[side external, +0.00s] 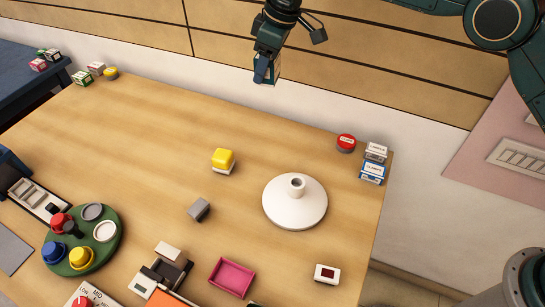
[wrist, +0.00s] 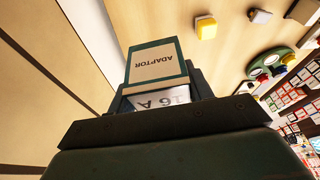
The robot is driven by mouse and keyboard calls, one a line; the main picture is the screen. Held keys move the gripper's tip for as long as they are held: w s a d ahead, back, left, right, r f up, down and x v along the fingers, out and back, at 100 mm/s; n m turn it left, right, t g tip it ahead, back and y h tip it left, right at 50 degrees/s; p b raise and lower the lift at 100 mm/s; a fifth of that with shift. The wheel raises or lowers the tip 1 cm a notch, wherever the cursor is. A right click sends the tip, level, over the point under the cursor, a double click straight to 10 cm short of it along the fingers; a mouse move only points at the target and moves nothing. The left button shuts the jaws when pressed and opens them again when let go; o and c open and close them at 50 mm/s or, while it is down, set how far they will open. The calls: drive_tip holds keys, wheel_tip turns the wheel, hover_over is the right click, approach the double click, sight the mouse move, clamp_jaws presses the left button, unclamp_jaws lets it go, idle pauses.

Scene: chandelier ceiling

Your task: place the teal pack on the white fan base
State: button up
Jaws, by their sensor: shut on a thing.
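The teal pack (side external: 273,70) is held up high at the back, in front of the wall. In the wrist view the pack (wrist: 157,62) shows a cream face lettered ADAPTOR with teal edges. My gripper (side external: 264,72) is shut on the pack, well above the table and apart from everything on it. The white fan base (side external: 279,211) is a round white disc with a short central post, standing on the right part of the table. Nothing lies on it. The pack is above and slightly left of it in the side view. I cannot make out the base in the wrist view.
A yellow-topped block (side external: 222,158) and a grey block (side external: 199,209) stand left of the base. A red round tin (side external: 346,142) and stacked small boxes (side external: 373,170) stand right. A pink tray (side external: 231,277) and a green round tray (side external: 103,254) are in front.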

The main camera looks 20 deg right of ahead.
drive_tip(key=s+a+r+n+g, duration=0.2)
drive_tip(key=s+r+n, duration=0.2)
drive_tip(key=s+n, duration=0.5)
wheel_tip(320, 180, up, 4)
drive_tip(key=n+g, duration=0.2)
drive_tip(key=n, duration=0.5)
hover_over(296, 184)
drive_tip(key=shift+f, duration=0.15)
drive_tip(key=shift+f, duration=9.85)
drive_tip(key=shift+f, duration=0.15)
drive_tip(key=o, duration=1)
drive_tip(key=shift+c, duration=0.2)
